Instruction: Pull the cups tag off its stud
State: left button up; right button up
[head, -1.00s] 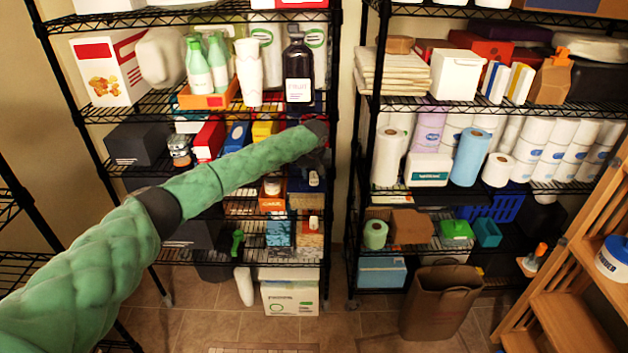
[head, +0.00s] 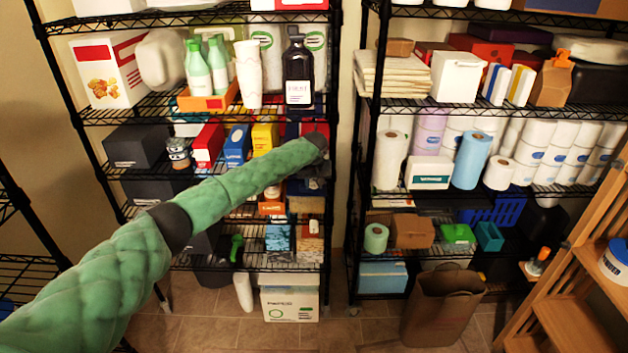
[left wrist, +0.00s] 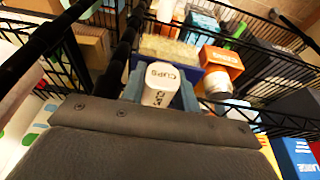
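The white cups tag (left wrist: 158,84), printed CUPS, shows in the left wrist view just beyond the dark grey body of my left gripper. Blue-grey finger-like parts of my left gripper (left wrist: 161,104) stand on both sides of the tag, with little or no gap visible. I cannot tell whether they press on it. In the head view my left gripper (head: 318,163) is at the right end of the left rack, by the post, and hides the tag there. The stud is hidden. My right gripper is not in view.
An orange box (left wrist: 221,65) printed CUPS stands near the tag. The rack's black post (head: 331,120) is close beside my gripper. Wire shelves (head: 130,108) packed with bottles and boxes lie above and below. A gap separates it from the right rack (head: 365,130).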

aim_at(314, 188)
pick_arm(q)
grip_shut()
jog(key=shift+s+p, duration=0.85)
jog(key=shift+p, duration=0.15)
dwell(0.6)
jog(key=shift+s+r+p, duration=0.15)
jog(key=shift+s+p, duration=0.65)
jog(key=shift+p, duration=0.2)
jog(key=shift+s+p, duration=1.25)
jog(key=shift+s, duration=0.05)
